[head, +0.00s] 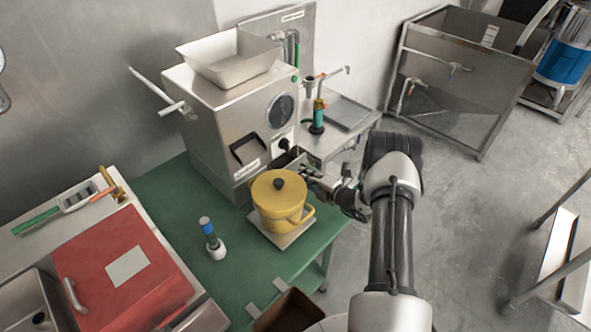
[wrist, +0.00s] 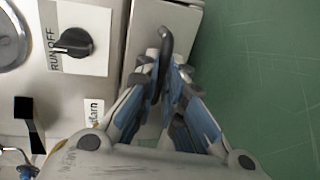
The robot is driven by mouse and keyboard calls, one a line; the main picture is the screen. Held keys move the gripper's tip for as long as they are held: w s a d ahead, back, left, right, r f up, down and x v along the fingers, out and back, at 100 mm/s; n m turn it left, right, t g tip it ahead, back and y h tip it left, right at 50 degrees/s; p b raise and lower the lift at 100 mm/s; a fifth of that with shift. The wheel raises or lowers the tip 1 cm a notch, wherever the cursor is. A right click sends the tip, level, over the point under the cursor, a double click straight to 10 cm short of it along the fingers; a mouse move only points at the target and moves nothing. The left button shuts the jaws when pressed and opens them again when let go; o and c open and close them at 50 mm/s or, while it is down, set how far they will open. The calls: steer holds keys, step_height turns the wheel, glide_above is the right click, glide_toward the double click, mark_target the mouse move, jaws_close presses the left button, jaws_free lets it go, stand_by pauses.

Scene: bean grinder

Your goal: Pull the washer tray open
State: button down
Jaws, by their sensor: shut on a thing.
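The washer tray (wrist: 178,22) appears in the wrist view as a pale metal face at the top middle, beside the machine's panel. A dark grey hooked handle (wrist: 166,38) stands out from it. My gripper (wrist: 165,66) has its blue-grey fingers shut on that handle. In the head view my gripper (head: 308,174) is at the lower right of the steel grinder machine (head: 215,115), just behind the yellow pot. The pot and my gripper hide much of the tray there, so I cannot tell how far out it is.
The yellow lidded pot (head: 276,205) stands on a pale plate close to my gripper. A dark rotary knob (wrist: 74,42) marked RUN and OFF is left of the tray. Open floor lies to the right.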

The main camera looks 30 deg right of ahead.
steer(key=v, duration=0.3)
steer(key=f+v, duration=0.1)
steer(key=v, duration=0.3)
steer(key=f+p+v, duration=0.1)
steer(key=v, duration=0.2)
steer(key=shift+s+d, duration=0.2)
steer(key=shift+s, duration=0.3)
steer(key=c, duration=1.7)
jaws_free()
steer(key=v, duration=1.2)
